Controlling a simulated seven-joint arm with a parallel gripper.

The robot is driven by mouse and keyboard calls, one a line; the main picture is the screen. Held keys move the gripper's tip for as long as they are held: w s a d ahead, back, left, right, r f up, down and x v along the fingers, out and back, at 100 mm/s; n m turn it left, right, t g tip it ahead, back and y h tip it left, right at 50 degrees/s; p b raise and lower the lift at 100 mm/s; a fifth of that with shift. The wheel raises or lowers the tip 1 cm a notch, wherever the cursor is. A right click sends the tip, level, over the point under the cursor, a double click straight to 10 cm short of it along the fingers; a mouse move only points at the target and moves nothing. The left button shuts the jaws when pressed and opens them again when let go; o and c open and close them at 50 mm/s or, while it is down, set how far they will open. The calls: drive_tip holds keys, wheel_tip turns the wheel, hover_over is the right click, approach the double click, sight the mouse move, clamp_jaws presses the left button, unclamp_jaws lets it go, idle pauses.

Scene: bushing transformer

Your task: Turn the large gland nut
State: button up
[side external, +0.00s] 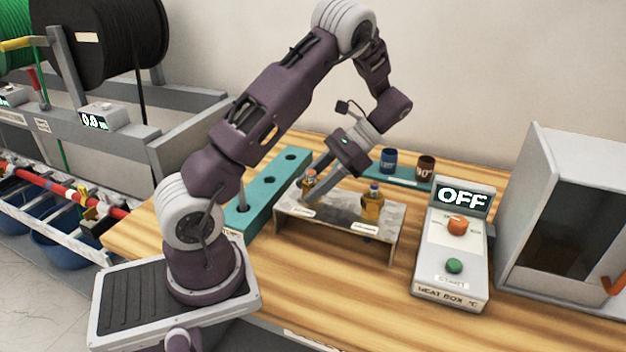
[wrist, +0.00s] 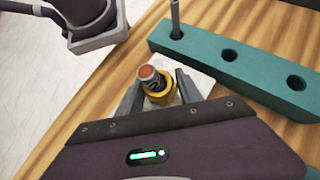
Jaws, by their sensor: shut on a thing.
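A grey stand (side external: 340,222) on the table bears two brass gland fittings. The left gland nut (side external: 309,179), brass with an orange-brown top, sits at the stand's left end. The right gland nut (side external: 372,206), brass with a blue top, sits at its right end. The labels are too small to read, so I cannot tell which is the large one by name. My gripper (side external: 313,187) reaches down at a tilt and is shut on the left gland nut. In the wrist view the brass gland nut (wrist: 158,97) is between the two grey fingers, its orange top standing above them.
A teal block with holes (side external: 264,185) and a rod lies left of the stand. Blue and brown cups (side external: 389,160) stand behind on a teal base. A heat box control (side external: 452,245) reading OFF and a grey cabinet (side external: 570,220) stand at right. The table front is clear.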

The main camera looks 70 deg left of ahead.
sight(317, 178)
drive_tip(key=shift+n+h, duration=0.3)
clamp_jaws()
drive_tip(key=shift+n+h, duration=0.9)
drive_tip(key=shift+n, duration=0.2)
drive_tip(key=shift+w+n+t+h, duration=0.1)
drive_tip(key=shift+n+t+h, duration=0.4)
drive_tip(key=shift+n+h, duration=0.5)
drive_tip(key=o, duration=2.2)
unclamp_jaws()
drive_tip(key=shift+c, duration=0.2)
drive_tip(key=shift+v, duration=2.95)
